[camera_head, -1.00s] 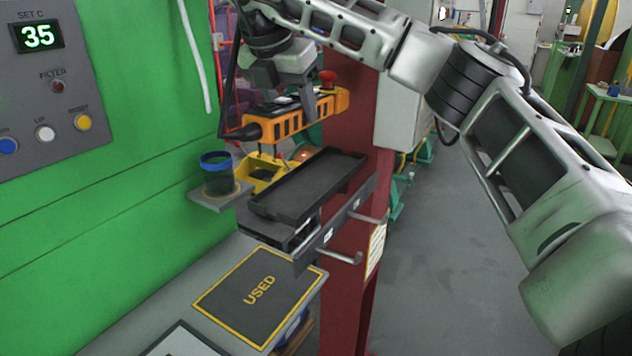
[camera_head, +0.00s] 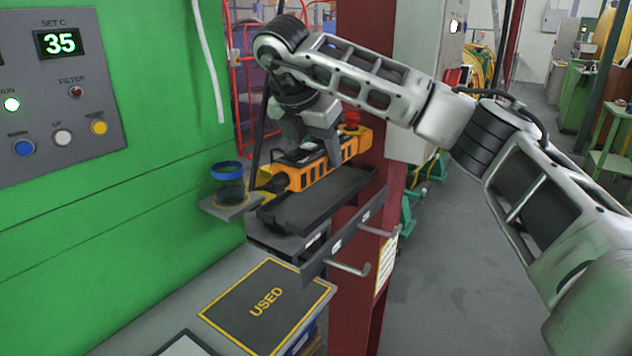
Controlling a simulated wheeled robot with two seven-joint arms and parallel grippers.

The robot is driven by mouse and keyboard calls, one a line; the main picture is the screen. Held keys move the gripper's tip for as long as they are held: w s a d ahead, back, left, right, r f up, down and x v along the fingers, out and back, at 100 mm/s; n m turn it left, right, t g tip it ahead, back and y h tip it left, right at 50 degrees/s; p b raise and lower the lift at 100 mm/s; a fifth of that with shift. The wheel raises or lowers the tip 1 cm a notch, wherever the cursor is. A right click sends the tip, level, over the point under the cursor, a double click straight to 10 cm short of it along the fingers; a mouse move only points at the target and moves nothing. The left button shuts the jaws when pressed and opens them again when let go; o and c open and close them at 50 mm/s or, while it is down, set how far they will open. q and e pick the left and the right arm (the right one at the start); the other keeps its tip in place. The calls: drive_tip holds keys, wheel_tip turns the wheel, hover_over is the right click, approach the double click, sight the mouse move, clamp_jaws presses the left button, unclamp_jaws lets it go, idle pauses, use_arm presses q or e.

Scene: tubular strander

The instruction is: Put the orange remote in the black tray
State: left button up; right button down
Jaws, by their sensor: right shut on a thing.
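The orange remote (camera_head: 312,174) has a black end and a red knob at its right end. My right gripper (camera_head: 318,148) comes down from above and is shut on the remote, near its middle. The remote is held level, just above or at the back edge of the black tray (camera_head: 325,203); I cannot tell whether it touches. The black tray is long and shallow, on a bracket on the red post, and its bare front part shows. The remote hides its back part. My left gripper is not in view.
A blue-rimmed cup (camera_head: 228,182) stands on a small shelf left of the tray. Two hooks (camera_head: 352,268) stick out below the tray. A mat marked USED (camera_head: 264,306) lies on the ledge below. A green wall with a control panel (camera_head: 62,80) is at left.

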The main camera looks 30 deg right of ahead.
drive_tip(key=w+f, duration=0.1)
drive_tip(key=w+d+f, duration=0.1)
drive_tip(key=f, duration=0.1)
drive_tip(key=shift+w+d+f+p, duration=0.1)
drive_tip(key=shift+w+d+p, duration=0.1)
drive_tip(key=shift+p, duration=0.1)
drive_tip(key=shift+w+d+f, duration=0.15)
drive_tip(key=shift+w+f, duration=0.15)
drive_tip(key=shift+f, duration=0.15)
wheel_tip(320, 180, down, 2)
drive_tip(key=shift+w+d+f+p, duration=0.1)
drive_tip(key=shift+f+p, duration=0.1)
drive_tip(key=shift+p, duration=0.6)
drive_tip(key=shift+f, duration=0.45)
drive_tip(key=shift+f+b, duration=0.3)
drive_tip(key=c, duration=0.8)
unclamp_jaws()
drive_tip(key=shift+c, duration=0.2)
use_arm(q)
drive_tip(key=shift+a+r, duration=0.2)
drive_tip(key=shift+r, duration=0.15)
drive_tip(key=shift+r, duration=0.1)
use_arm(e)
drive_tip(key=shift+r, duration=0.1)
